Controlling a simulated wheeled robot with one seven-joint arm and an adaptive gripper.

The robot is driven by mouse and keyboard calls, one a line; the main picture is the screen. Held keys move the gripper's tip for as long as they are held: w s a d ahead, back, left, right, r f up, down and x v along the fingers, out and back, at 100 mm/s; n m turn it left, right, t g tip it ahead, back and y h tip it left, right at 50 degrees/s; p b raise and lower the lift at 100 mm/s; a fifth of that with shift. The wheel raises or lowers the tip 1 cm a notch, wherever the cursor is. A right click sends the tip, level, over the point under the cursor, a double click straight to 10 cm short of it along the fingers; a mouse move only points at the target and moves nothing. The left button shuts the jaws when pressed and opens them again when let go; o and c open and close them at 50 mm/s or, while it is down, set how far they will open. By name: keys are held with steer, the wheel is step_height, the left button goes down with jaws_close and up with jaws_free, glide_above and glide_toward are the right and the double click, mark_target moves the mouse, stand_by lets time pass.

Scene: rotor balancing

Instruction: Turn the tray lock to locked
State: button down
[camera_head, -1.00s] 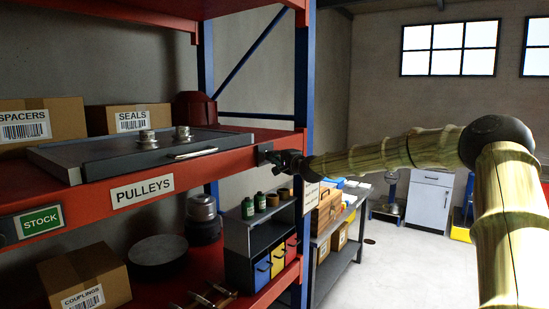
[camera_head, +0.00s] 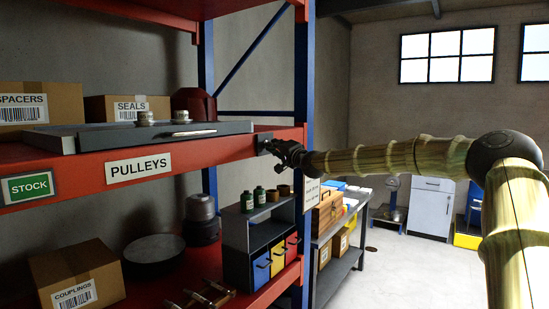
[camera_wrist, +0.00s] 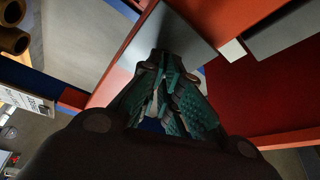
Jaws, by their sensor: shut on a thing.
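The tray (camera_head: 95,138) is a flat grey slab with a pale front handle, lying on the red upper shelf. The tray lock (camera_head: 263,144) shows as a small dark fitting on the shelf's front edge, near the blue post. My gripper (camera_head: 279,149) reaches it from the right and is shut on it. In the wrist view my gripper (camera_wrist: 164,62) shows its teal ridged pads close together, with the fingertips against a grey plate (camera_wrist: 160,32). The part between the pads is mostly hidden, and I cannot read the lock's position.
Two metal parts (camera_head: 180,117) stand on the tray. Boxes marked SPACERS (camera_head: 40,106) and SEALS (camera_head: 127,107) stand behind it. The blue post (camera_head: 301,85) rises close to my gripper. A workbench (camera_head: 345,255) is beyond, with open floor to its right.

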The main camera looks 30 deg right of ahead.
steer(key=shift+w+d+f+n+t+y+b, duration=0.15)
steer(key=shift+n+y+b, duration=0.8)
steer(key=shift+n, duration=2)
steer(key=shift+s+d+f+n+t+y+b, duration=0.1)
steer(key=shift+f+n+t+y+b, duration=0.1)
steer(key=shift+n+y, duration=2.15)
steer(key=shift+w+d+f+n+t+y+b, duration=0.15)
steer(key=shift+n+y+b, duration=0.45)
steer(key=shift+n, duration=3)
steer(key=shift+r, duration=0.1)
steer(key=c, duration=1.6)
jaws_free()
steer(key=shift+c, duration=0.2)
steer(key=shift+s+r, duration=0.1)
steer(key=v, duration=1.2)
steer(key=shift+d, duration=0.15)
